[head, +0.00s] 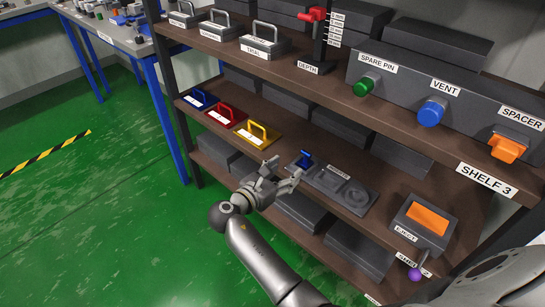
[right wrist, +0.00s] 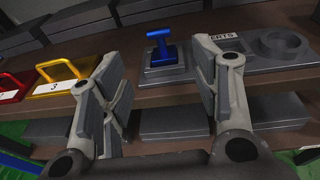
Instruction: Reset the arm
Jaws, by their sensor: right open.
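My right gripper (head: 283,172) is in front of the middle shelf in the head view, its fingers apart and nothing between them. In the right wrist view the open fingers (right wrist: 160,85) frame a small blue T-shaped handle (right wrist: 161,45), which stands upright beyond them on a grey plate. The same blue handle (head: 304,158) shows in the head view just past the fingertips, apart from them. My right arm reaches up from the bottom edge. My left gripper is not in view.
Left of the gripper stand yellow (head: 258,136), red (head: 226,115) and blue (head: 197,99) handled plates. A grey tray with round recesses (head: 346,188) is right, then an orange-faced box (head: 426,218). Shelf boards lie above and below. Green floor (head: 90,220) is clear at left.

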